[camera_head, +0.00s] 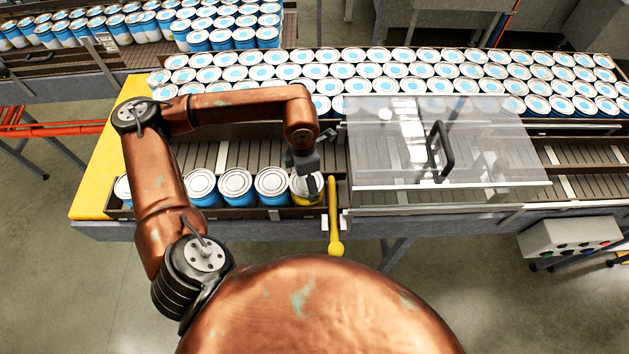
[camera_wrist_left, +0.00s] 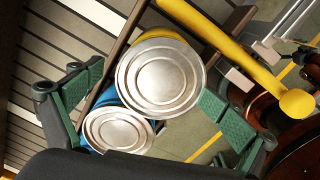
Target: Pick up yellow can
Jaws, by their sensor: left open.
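The yellow can (camera_head: 301,199) stands at the right end of a row of cans on the near conveyor, its top partly hidden by my left gripper (camera_head: 312,178). In the left wrist view the yellow can (camera_wrist_left: 160,78) shows its silver lid between the two green fingers of my left gripper (camera_wrist_left: 152,112). The fingers are spread apart on either side of it. A blue can (camera_wrist_left: 118,130) sits right beside the yellow can, also partly between the fingers. My right gripper is not seen.
Several blue cans (camera_head: 236,184) stand left of the yellow can. A yellow lever (camera_head: 334,222) rises just to its right, beside a clear cover (camera_head: 430,140) with a black handle. Many white-topped cans (camera_head: 390,70) fill the conveyor behind.

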